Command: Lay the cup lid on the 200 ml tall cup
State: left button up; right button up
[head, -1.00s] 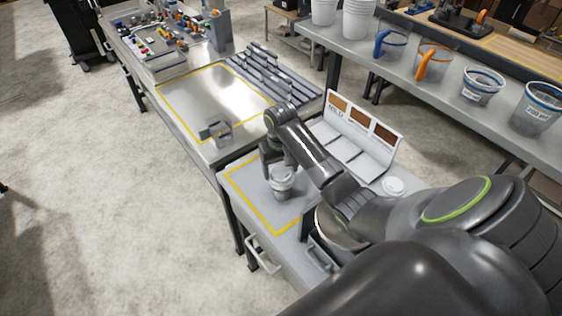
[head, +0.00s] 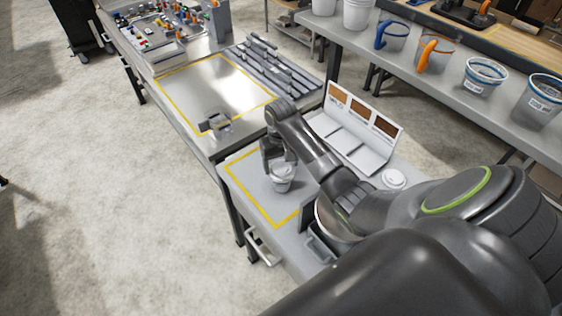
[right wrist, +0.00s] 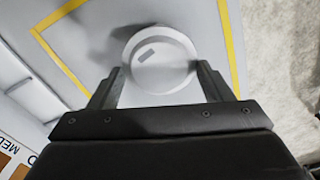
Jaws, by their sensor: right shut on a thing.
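A small pale cup (head: 280,186) stands on the grey bench inside the yellow-lined area. The white round cup lid (head: 283,170) is at its top; whether it rests on the rim or hangs just above cannot be told. My right gripper (head: 274,158) reaches down at the cup's top. In the right wrist view the lid (right wrist: 160,60), with a small slot, lies between the two fingertips (right wrist: 160,72), which are shut on its edge. The cup is hidden beneath it there. My left gripper is not in view.
A white display stand (head: 350,130) with brown panels stands behind the cup. Another white round piece (head: 394,179) lies to the right. A clear cup (head: 217,123) with a grey handle is on the neighbouring bench (head: 200,90). Shelf cups (head: 485,77) stand at right.

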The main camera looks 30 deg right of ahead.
aim_at(281, 166)
jog(key=shift+f, duration=0.4)
dwell(0.4)
jog(key=o, duration=1)
jog(key=shift+o, duration=0.3)
jog(key=shift+r, duration=0.1)
jog(key=shift+r, duration=2.95)
